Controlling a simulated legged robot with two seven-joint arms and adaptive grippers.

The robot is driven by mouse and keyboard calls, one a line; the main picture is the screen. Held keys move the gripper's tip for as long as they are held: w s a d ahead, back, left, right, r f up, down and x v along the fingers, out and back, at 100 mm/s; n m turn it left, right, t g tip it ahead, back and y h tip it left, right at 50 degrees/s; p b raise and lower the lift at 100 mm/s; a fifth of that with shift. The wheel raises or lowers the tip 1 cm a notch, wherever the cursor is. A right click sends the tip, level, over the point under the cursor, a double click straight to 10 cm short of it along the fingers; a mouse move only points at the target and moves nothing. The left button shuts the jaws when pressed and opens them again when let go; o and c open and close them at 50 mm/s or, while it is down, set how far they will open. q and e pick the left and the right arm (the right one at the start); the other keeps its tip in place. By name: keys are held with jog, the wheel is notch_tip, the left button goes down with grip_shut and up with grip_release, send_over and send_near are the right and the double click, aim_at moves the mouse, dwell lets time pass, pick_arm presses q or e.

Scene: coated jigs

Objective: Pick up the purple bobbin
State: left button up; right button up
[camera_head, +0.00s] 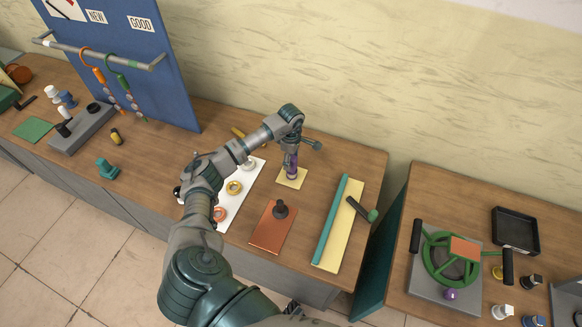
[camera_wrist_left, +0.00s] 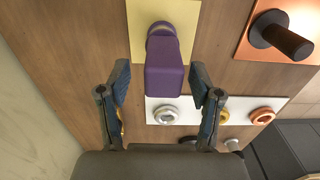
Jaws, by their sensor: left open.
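The purple bobbin (camera_head: 291,169) stands upright on a small pale yellow plate (camera_head: 296,182) on the wooden workbench. In the left wrist view the purple bobbin (camera_wrist_left: 164,68) shows large, with the pale yellow plate (camera_wrist_left: 188,12) behind its far end. My left gripper (camera_head: 290,150) is right at the bobbin and partly hides it in the head view. In the left wrist view my left gripper (camera_wrist_left: 160,72) is open, with one finger on each side of the bobbin and a visible gap on both sides. My right gripper is not in view.
A white board (camera_head: 238,197) with several rings lies left of the plate. An orange plate (camera_head: 266,234) with a dark knobbed peg (camera_head: 281,209) lies in front. A yellow and teal strip (camera_head: 340,231) lies right. Another bench (camera_head: 400,286) holds a green wheel jig (camera_head: 430,264).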

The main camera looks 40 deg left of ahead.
pick_arm(q)
jog(key=shift+d, duration=0.15)
jog(key=c, duration=0.6)
jog(key=shift+d+r, duration=0.1)
jog(key=c, duration=0.4)
jog(key=shift+d, duration=0.1)
grip_shut()
jog(key=shift+a+r, duration=0.2)
jog(key=shift+r, duration=0.3)
notch_tip(320, 180, up, 2)
jog(key=shift+r+b, duration=0.2)
jog(key=shift+b, duration=0.15)
jog(key=s+a+r+b, duration=0.1)
jog(key=s+a, duration=0.2)
jog(key=s, duration=0.4)
jog(key=s+a+b, duration=0.1)
jog(key=s+a, duration=0.3)
jog(key=s, duration=0.3)
jog(key=shift+a+r+b, duration=0.3)
jog(key=shift+r+b, duration=0.05)
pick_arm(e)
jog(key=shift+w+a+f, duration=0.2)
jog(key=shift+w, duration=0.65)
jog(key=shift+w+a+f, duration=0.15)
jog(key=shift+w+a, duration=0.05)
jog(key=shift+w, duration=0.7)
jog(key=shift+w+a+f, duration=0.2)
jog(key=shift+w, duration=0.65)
